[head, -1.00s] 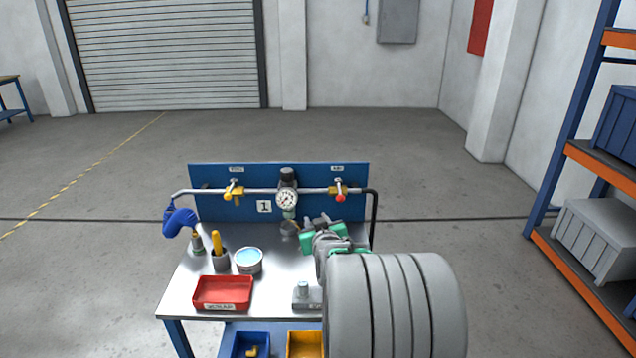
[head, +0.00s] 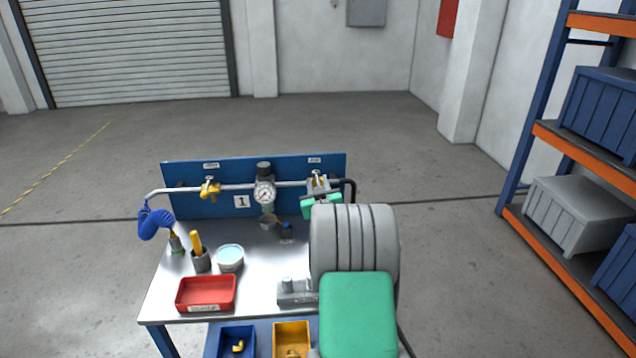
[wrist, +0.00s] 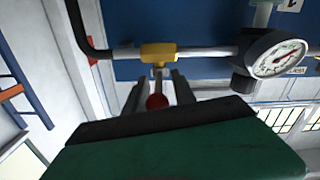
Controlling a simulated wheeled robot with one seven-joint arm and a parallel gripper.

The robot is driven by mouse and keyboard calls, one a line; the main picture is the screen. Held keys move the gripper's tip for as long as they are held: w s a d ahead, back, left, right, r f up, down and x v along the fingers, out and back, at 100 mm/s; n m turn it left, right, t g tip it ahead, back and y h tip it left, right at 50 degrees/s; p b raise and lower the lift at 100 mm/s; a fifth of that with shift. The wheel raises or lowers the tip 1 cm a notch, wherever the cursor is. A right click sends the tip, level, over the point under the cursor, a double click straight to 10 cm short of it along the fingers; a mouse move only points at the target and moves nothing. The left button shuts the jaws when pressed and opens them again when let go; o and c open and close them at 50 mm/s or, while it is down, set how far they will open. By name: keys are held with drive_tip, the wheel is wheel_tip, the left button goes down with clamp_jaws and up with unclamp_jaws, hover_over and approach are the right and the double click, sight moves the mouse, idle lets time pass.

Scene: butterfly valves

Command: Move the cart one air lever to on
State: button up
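The cart (head: 255,291) is a metal-topped bench with a blue back panel (head: 225,172) and a plate marked 1. A pipe crosses the panel with a valve on each side of a gauge (head: 264,192). My gripper (head: 318,187) is at the right valve and hides most of it in the head view. In the wrist view that valve's yellow body (wrist: 158,52) is on the pipe, and its lever ends in a red knob (wrist: 157,102). My gripper's fingers (wrist: 159,82) stand apart, one each side of the lever, with gaps visible. The valve labels are too small to read.
A shelf rack (head: 545,135) stands right; floor behind the cart is clear.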

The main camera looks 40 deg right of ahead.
clamp_jaws()
idle(1.4)
